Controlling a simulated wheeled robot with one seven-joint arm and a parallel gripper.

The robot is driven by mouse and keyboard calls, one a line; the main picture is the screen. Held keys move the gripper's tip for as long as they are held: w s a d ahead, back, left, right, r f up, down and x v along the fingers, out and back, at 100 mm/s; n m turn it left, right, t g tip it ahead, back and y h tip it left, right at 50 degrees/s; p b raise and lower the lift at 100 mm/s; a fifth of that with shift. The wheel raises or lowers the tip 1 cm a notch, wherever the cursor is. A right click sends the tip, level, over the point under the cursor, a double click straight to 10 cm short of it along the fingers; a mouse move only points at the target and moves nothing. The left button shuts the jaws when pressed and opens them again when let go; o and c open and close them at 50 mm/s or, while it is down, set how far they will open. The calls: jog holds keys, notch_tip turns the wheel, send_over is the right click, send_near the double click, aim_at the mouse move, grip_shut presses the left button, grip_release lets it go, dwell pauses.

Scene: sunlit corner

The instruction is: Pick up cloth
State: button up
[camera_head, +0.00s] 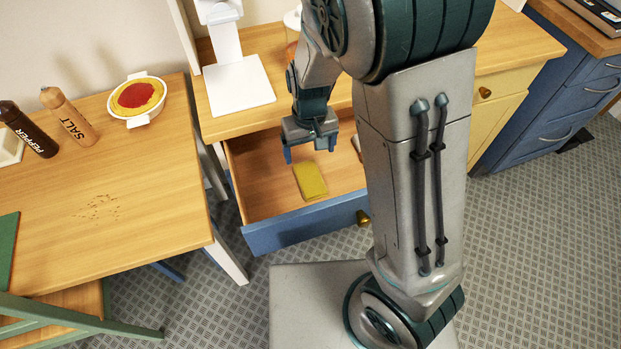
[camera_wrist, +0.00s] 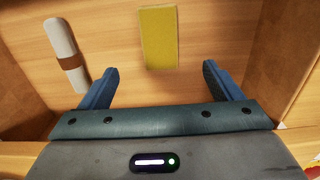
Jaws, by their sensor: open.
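The yellow cloth (camera_head: 310,180) lies flat on the wooden bottom of an open blue-fronted drawer (camera_head: 300,228). It also shows in the wrist view (camera_wrist: 158,38), at the top middle, beyond my fingertips. My gripper (camera_head: 310,153) is above the drawer, behind the cloth in the head view. In the wrist view my gripper (camera_wrist: 160,72) has its two blue fingers spread wide, with nothing between them. The cloth lies ahead of the gap between the fingers, and no contact shows.
A pale rolled object with a brown band (camera_wrist: 66,54) lies in the drawer at left. The drawer walls stand on both sides. A wooden table (camera_head: 110,240) to the left bears a salt mill (camera_head: 70,117), a pepper mill (camera_head: 28,130) and a dish (camera_head: 137,98).

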aim_at(310, 177)
notch_tip(310, 177, down, 12)
jog(key=shift+w+r+b, duration=0.15)
jog(key=shift+b, duration=0.6)
jog(key=shift+c, duration=0.3)
jog(key=c, duration=1)
